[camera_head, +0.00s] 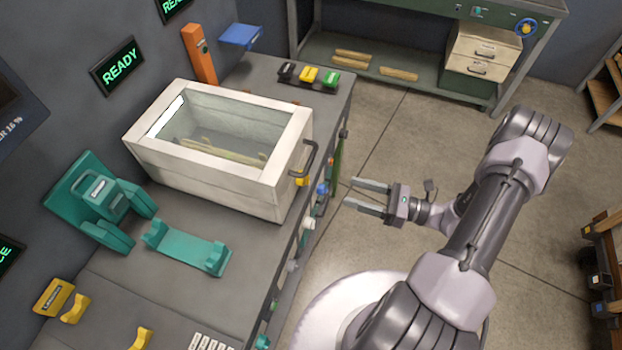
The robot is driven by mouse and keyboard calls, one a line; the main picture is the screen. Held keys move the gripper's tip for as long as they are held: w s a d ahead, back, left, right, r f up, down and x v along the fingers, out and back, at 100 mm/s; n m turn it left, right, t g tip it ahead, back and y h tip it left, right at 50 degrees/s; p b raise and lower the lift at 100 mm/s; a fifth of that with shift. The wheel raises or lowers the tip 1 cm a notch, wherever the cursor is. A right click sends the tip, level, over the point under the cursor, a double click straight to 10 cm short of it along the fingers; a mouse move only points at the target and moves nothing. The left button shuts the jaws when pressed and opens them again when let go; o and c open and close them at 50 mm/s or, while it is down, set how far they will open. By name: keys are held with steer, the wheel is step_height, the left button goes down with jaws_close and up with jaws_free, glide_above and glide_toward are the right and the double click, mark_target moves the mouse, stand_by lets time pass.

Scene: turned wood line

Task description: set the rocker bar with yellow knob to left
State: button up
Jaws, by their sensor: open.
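My gripper (352,194) is open and empty. Its two fingers point left toward the front face of the grey bench, with a gap between the fingertips. A small yellow knob (301,181) shows at the bench front, just below the dark handle of the white box. It is left of my gripper, which appears apart from it. The bar that may carry this knob is seen nearly edge-on, so I cannot tell its tilt or which side it is set to.
A blue knob (322,188) and a pale knob (308,222) also stick out from the bench front. Teal holders (187,249) stand on the bench. Open floor lies right of my gripper.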

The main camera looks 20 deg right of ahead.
mark_target(309, 180)
steer(key=x, duration=1.2)
steer(key=shift+a+b, duration=0.2)
steer(key=shift+b, duration=0.25)
steer(key=shift+c, duration=0.2)
jaws_close()
steer(key=shift+n+b, duration=0.35)
steer(key=shift+n, duration=0.25)
steer(key=shift+f+n+b, duration=0.1)
steer(key=shift+n+b, duration=2.5)
steer(key=shift+n, duration=1.8)
